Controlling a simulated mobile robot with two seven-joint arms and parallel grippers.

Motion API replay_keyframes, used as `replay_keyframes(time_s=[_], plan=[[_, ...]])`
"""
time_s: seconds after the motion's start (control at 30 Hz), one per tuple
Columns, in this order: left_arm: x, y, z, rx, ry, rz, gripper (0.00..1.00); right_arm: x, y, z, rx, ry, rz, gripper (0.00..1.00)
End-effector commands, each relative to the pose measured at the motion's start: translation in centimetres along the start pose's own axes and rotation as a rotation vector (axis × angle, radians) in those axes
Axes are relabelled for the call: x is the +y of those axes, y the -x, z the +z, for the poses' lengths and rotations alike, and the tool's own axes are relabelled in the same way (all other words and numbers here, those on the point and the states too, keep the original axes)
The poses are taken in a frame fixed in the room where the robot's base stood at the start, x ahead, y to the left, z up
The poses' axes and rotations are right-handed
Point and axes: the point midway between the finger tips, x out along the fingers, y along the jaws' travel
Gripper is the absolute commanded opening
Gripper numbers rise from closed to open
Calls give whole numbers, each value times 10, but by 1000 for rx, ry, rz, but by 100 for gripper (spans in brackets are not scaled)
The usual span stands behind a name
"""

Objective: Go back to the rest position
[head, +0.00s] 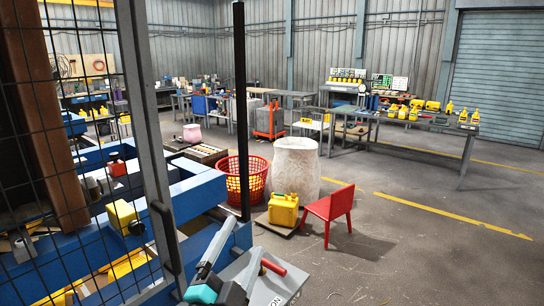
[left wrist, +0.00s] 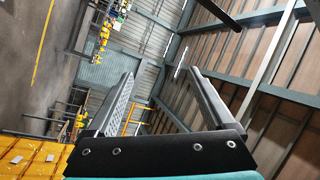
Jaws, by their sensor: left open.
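My left gripper (head: 247,238) reaches in at the bottom of the head view, with a teal body and two grey fingers. Its fingers also show in the left wrist view (left wrist: 163,72), spread apart with nothing between them. It is open and empty, in front of the grey-framed mesh fence. My right gripper is in neither view. A yellow jerry can (head: 283,211) stands upright on a low platform, well beyond the left gripper.
Floor at right is clear.

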Motion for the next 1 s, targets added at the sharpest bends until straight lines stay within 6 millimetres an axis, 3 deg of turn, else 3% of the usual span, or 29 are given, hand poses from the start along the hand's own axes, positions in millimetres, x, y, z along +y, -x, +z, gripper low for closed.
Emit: replay_keyframes(time_s=[0.03,0.2,0.33,0.5,0.77,1.0], plan=[[7,12,25,-117,84,28,87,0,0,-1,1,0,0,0],[41,69,99,-501,338,145,87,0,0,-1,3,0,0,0],[76,131,135,-783,510,259,87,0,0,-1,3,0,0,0],[110,210,151,-1074,671,404,87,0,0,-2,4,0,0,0],[139,310,138,-1394,827,603,87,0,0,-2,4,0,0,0],[198,316,177,-1424,823,628,87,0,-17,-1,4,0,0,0]])
